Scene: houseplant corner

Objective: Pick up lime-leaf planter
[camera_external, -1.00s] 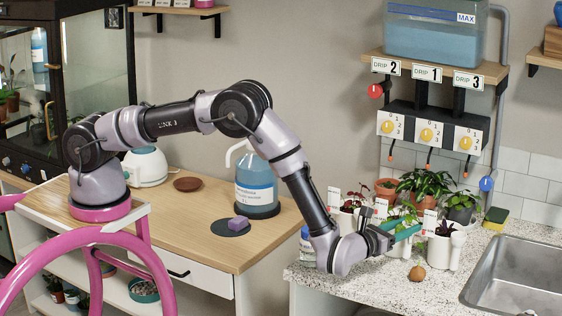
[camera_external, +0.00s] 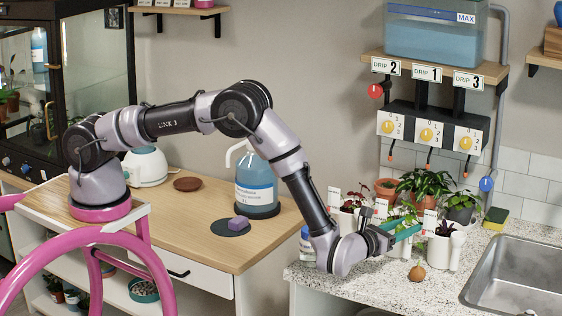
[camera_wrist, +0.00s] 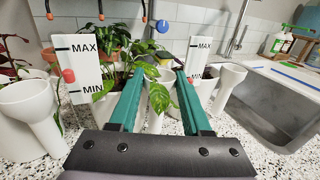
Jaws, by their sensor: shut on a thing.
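The lime-leaf planter is a white pot with bright green leaves (camera_wrist: 160,95), standing on the speckled counter. In the external view its leaves (camera_external: 402,214) show just behind my gripper, and its pot is mostly hidden by the fingers. My gripper (camera_external: 405,231) reaches in low and level from the left. In the wrist view the teal fingers of my gripper (camera_wrist: 158,76) sit on both sides of the white pot, shut on it. The lower pot is partly hidden by the gripper body. I see no gap between pot and counter.
Similar white planters stand close by, one at the left (camera_external: 350,218) and one at the right (camera_external: 443,246). Terracotta-potted plants (camera_external: 386,188) are behind. A small brown round thing (camera_external: 417,273) lies in front. The sink (camera_external: 518,280) is to the right.

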